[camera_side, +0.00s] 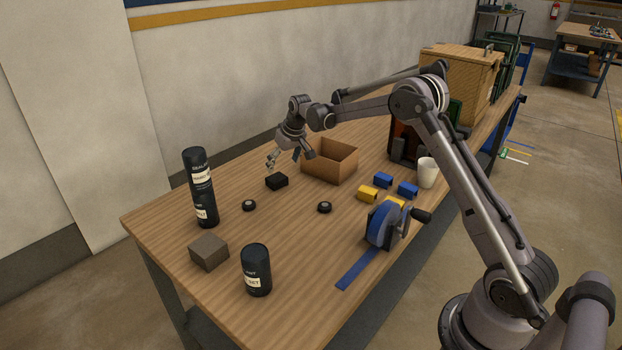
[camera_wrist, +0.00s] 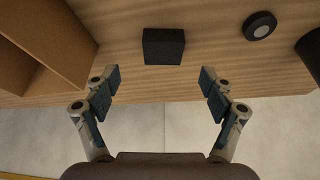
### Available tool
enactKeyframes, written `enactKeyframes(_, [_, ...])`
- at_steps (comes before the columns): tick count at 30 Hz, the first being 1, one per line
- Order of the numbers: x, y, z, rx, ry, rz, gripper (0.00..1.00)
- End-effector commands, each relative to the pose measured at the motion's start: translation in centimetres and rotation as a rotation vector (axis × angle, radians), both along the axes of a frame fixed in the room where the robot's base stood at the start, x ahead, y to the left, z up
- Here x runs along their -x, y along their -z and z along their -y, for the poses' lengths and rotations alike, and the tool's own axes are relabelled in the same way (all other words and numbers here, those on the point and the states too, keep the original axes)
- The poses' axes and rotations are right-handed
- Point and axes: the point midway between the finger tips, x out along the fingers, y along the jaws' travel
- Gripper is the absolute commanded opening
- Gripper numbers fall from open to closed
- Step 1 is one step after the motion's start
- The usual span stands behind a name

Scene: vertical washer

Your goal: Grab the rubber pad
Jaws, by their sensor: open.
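The rubber pad looks to be the small black block (camera_side: 277,181) lying on the wooden table, left of the open cardboard box. It also shows in the wrist view (camera_wrist: 164,46), near the top centre, beyond the fingertips and roughly in line with the gap between them. My gripper (camera_side: 284,162) is above the table near the block and the box. In the wrist view my gripper (camera_wrist: 160,78) has its two fingers spread wide with nothing between them. It is apart from the block.
The open cardboard box (camera_side: 330,160) stands close beside my gripper; its wall (camera_wrist: 50,40) fills the wrist view's upper left. Two small black round pieces (camera_side: 249,205) (camera_side: 324,207) lie nearby. A tall black canister (camera_side: 201,188) stands left. A tape dispenser (camera_side: 381,225) and blue and yellow blocks lie right.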

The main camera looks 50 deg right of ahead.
Motion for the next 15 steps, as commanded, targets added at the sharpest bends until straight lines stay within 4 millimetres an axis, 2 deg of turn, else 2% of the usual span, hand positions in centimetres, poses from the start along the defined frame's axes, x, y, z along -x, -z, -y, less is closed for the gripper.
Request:
enactKeyframes(3, [-0.5,1.2,0.0,0.0,0.0,0.0,0.83])
enactKeyframes(10, [-1.1,2.4,0.0,0.0,-0.001,0.0,0.83])
enactKeyframes(15, [-2.2,4.3,-0.2,0.0,-0.001,0.0,0.83])
